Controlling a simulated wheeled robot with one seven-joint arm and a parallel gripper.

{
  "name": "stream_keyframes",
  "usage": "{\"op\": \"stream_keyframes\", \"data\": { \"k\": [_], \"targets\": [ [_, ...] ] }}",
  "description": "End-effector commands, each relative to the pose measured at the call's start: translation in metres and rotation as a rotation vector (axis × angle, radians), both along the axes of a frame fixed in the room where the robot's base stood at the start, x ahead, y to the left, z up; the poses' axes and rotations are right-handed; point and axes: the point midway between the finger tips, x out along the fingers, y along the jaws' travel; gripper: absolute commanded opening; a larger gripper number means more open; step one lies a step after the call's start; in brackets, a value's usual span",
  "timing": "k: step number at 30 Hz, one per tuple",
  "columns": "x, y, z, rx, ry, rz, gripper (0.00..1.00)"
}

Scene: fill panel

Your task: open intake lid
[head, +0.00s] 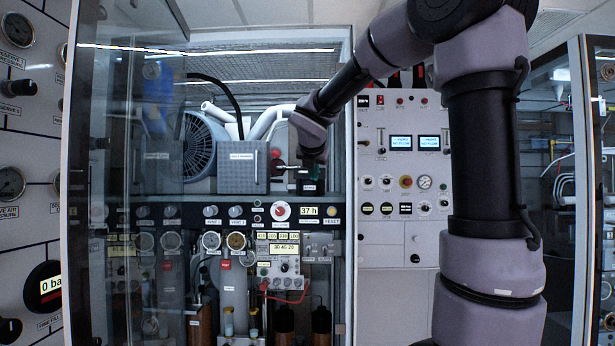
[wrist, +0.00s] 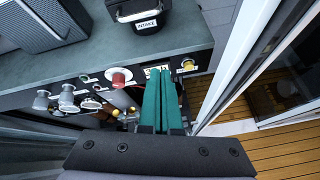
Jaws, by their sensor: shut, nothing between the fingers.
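The intake is a small black unit with a white INTAKE label (wrist: 147,24) at the top of the wrist view, standing on a grey-green shelf. Its top is partly cut off by the frame edge, and I cannot tell the lid's exact position. In the head view the intake (head: 309,188) is a dark box at the right end of the shelf, under my wrist. My gripper's green fingers (wrist: 161,72) are together and empty. They point over the shelf's front edge, apart from the intake and to its lower right in the wrist view.
A grey box (head: 242,167) stands left of the intake, with a fan (head: 200,145) behind it. A row of knobs and a red button (wrist: 119,77) lines the panel below the shelf. An open glass door (head: 110,200) is at left; a white frame (wrist: 235,75) stands right of my fingers.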

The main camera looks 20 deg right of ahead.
Motion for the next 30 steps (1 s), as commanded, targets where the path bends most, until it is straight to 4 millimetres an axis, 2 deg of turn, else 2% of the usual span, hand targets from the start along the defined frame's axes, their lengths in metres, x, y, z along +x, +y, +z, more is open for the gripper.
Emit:
{"op": "stream_keyframes", "data": {
  "k": [1,3,6,11,23,27,30],
  "targets": [
    [0.013,0.005,0.002,-0.088,0.011,0.059,0.00],
    [0.024,0.010,0.005,-0.182,0.021,0.119,0.00],
    [0.032,0.012,0.006,-0.248,0.028,0.161,0.00],
    [0.046,0.007,-0.002,-0.257,0.031,0.164,0.00],
    [0.115,-0.015,-0.042,-0.254,0.032,0.162,0.00],
    [0.111,-0.014,-0.018,-0.252,0.023,0.161,0.00],
    [0.109,-0.014,-0.009,-0.251,0.026,0.160,0.00]
  ]
}}
